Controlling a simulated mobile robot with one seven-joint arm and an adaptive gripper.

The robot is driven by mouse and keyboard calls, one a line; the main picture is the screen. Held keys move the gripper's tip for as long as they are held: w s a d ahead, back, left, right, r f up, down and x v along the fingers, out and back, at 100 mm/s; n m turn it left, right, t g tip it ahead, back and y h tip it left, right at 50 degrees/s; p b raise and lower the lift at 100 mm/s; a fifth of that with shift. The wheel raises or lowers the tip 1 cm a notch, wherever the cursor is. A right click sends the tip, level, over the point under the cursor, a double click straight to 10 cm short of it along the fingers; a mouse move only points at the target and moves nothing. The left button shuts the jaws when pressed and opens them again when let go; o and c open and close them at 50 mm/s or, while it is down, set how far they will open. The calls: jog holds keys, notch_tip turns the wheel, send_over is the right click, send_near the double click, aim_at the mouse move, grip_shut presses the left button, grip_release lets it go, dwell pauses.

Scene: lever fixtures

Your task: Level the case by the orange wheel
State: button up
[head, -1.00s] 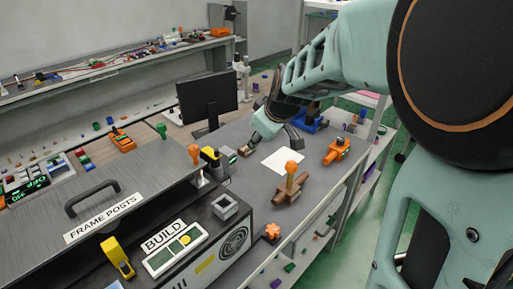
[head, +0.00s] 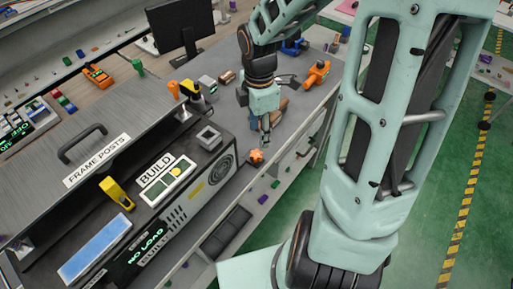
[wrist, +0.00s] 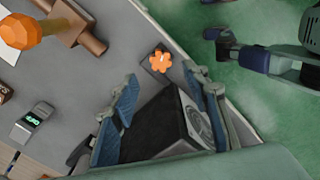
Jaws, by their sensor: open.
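The orange wheel (head: 256,156) is a small lobed knob low beside the right end of the case. In the wrist view the wheel (wrist: 160,61) shows just beyond my fingertips, between their lines, on a small dark mount. The case (head: 200,172) is a long dark box with a BUILD panel on top and a round grille on its end. Its dark corner (wrist: 160,125) also shows between my fingers in the wrist view. My gripper (head: 266,138) points down, open and empty, above and close to the wheel. I see no contact with the wheel; the exact gap is unclear.
A brown block with an orange-knobbed post (wrist: 62,22) stands near my gripper. An orange clamp-like device (head: 316,73) lies farther back on the grey table. A FRAME POSTS cover (head: 60,150) with a handle lies left of the case. Green floor is open beyond the table edge.

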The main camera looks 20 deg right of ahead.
aim_at(258, 153)
notch_tip(258, 153, down, 9)
jog(key=shift+f+b, duration=0.2)
jog(key=shift+b, duration=0.6)
jog(key=c, duration=1.1)
jog(key=shift+c, duration=0.2)
